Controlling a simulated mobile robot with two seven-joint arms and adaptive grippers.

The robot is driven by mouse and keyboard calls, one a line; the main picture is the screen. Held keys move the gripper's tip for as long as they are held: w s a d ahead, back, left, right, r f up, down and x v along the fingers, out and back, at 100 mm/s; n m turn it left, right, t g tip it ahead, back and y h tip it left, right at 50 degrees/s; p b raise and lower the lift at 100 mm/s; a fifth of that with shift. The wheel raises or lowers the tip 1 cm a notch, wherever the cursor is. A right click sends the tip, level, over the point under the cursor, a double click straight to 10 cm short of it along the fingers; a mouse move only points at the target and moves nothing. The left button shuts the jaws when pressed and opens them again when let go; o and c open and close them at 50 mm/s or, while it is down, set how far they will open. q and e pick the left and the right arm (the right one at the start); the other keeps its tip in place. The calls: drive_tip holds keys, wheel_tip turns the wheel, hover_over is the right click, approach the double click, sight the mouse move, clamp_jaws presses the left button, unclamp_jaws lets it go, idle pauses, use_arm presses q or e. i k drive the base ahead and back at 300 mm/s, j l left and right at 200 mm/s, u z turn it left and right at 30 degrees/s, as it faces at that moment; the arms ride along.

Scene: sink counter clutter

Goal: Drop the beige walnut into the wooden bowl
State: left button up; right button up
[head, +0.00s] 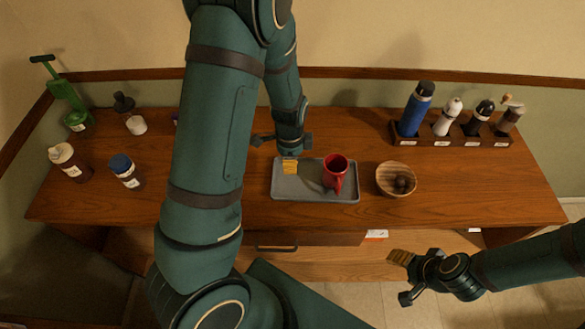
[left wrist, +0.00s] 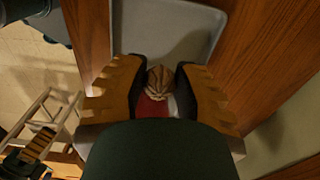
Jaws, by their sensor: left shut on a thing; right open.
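The beige walnut (left wrist: 160,82), ridged and striped, is between the fingertips of my left gripper (left wrist: 158,88) in the left wrist view. This gripper is shut on it. In the head view my left gripper (head: 290,167) is over the left part of the grey tray (head: 308,194), left of the red mug; the walnut is hidden there. The wooden bowl (head: 384,180) stands on the counter just right of the tray, with dark round things inside. My right gripper (head: 402,278) is open and empty, in front of the counter at the lower right.
A rack (head: 455,138) with several bottles is at the back right. Bottles (head: 124,172) and a green dispenser (head: 72,104) are at the left. The counter right of the bowl is clear.

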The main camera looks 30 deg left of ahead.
sight(386, 182)
drive_tip(key=i+l, duration=0.1)
drive_tip(key=l, duration=0.2)
drive_tip(key=i+l, duration=0.15)
drive_tip(key=l, duration=0.15)
drive_tip(key=i+l, duration=0.1)
drive_tip(key=l, duration=0.25)
drive_tip(key=i+l, duration=0.15)
drive_tip(key=l, duration=0.15)
